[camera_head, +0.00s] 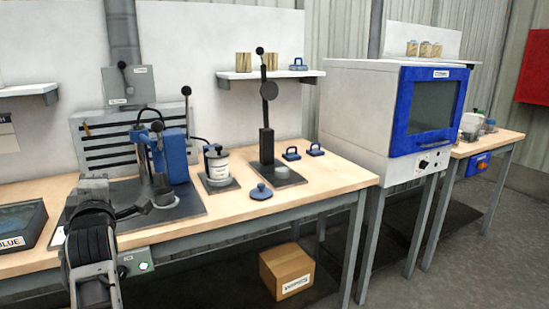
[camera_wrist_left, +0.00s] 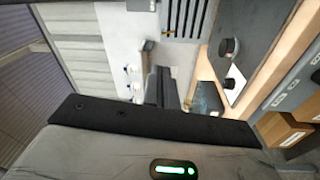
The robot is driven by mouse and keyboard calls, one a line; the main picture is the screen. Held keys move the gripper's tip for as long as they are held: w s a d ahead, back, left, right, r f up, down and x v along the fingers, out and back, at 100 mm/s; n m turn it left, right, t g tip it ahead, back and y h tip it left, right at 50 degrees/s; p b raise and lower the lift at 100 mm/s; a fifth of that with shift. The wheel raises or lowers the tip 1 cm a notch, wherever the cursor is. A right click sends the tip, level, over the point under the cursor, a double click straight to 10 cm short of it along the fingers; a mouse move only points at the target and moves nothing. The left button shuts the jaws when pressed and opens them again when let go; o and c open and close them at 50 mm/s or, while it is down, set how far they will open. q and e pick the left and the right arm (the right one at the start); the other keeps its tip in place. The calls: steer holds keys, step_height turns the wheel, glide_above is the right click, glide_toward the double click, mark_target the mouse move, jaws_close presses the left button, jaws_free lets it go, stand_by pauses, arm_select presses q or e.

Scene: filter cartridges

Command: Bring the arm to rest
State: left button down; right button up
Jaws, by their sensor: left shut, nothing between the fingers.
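My left arm reaches in at the lower left of the head view, in front of the workbench (camera_head: 330,180). My left gripper (camera_wrist_left: 162,88) shows in the left wrist view with its two dark fingers together and nothing between them. In the head view its fingertips are hard to make out against the dark base plate. My right gripper is in neither view.
A blue press (camera_head: 175,160) stands on the bench behind my left arm. A white labelled canister (camera_head: 217,163), a blue lidded piece (camera_head: 261,191) and a black lever stand (camera_head: 267,140) are to its right. A white oven (camera_head: 365,110) stands right.

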arm_select(q)
steer(key=s+a+r+m+y, duration=0.1)
steer(key=s+a+r+y, duration=0.1)
steer(key=s+a+r, duration=0.35)
steer(key=s+a+r+m+t+y, duration=0.1)
steer(key=s+a+r+m+y, duration=0.15)
steer(key=a+r, duration=0.5)
steer(key=s+a+r+m+y, duration=0.1)
steer(key=s+a+r+y, duration=0.2)
steer(key=a+r, duration=0.35)
steer(key=w+d+f+m+h, duration=0.1)
steer(key=d+f+m+h, duration=0.45)
steer(key=f, duration=0.55)
steer(key=d+f+m+h, duration=0.4)
steer(key=d+f+m, duration=0.2)
steer(key=f, duration=0.4)
steer(key=w+d+f+m+h, duration=0.1)
steer(key=d+f+m+h, duration=0.4)
steer(key=f, duration=0.6)
steer(key=s+d+f+m+g+h, duration=0.3)
steer(key=s+d+f+m+g, duration=0.1)
steer(key=s+d+f, duration=0.6)
steer(key=s+d+f+m+g+h, duration=0.35)
steer(key=s+d+f, duration=0.35)
steer(key=s+f, duration=0.4)
steer(key=d+r+n, duration=0.1)
steer(key=d+n, duration=0.3)
steer(key=d, duration=0.4)
steer(key=shift+w+t+y, duration=0.25)
steer(key=shift+t+y, duration=0.1)
